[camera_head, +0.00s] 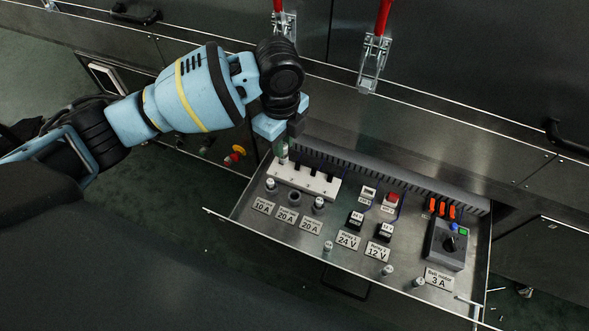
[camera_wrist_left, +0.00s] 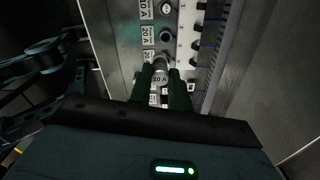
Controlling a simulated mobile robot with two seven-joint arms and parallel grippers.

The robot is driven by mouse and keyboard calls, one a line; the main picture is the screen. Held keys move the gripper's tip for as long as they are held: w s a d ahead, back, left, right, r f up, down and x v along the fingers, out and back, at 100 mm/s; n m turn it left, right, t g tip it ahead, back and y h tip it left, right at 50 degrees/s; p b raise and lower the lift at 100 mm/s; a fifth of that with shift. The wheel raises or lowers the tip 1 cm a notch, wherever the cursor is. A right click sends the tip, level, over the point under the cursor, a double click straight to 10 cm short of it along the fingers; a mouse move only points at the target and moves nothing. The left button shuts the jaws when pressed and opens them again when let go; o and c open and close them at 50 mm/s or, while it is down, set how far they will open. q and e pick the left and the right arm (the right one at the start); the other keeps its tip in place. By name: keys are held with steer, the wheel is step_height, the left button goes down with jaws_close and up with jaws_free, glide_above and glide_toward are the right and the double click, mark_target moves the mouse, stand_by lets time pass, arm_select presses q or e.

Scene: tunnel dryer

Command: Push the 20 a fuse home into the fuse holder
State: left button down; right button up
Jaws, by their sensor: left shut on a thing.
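My left gripper (camera_head: 283,149) is shut on a pale, capped cylindrical fuse (camera_head: 284,158), which is upright above the left end of a white fuse holder block (camera_head: 303,181). The fuse's lower end is close to the block; I cannot tell whether it touches or how deep it sits. In the left wrist view the fuse (camera_wrist_left: 161,68) shows between the dark fingers, with a 20 A marking just below it. The white block (camera_wrist_left: 186,30) also shows there, with several black parts along it. My right gripper is not in view.
The open drawer (camera_head: 238,207) has upright fuses at the 10 A (camera_head: 270,184) and right 20 A (camera_head: 319,203) labels. Between them is an empty socket (camera_head: 294,198).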

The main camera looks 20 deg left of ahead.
arm_select(q)
step_height(320, 180, down, 12)
steer(key=w+d+m+b, duration=0.1)
steer(key=d+m, duration=0.1)
steer(key=m, duration=1.5)
steer(key=shift+w+f+m+b, duration=0.25)
steer(key=shift+m+b, duration=0.05)
steer(key=shift+m, duration=0.1)
step_height(320, 180, down, 6)
steer(key=b, duration=0.2)
steer(key=shift+r+b, duration=0.1)
steer(key=shift+b, duration=0.2)
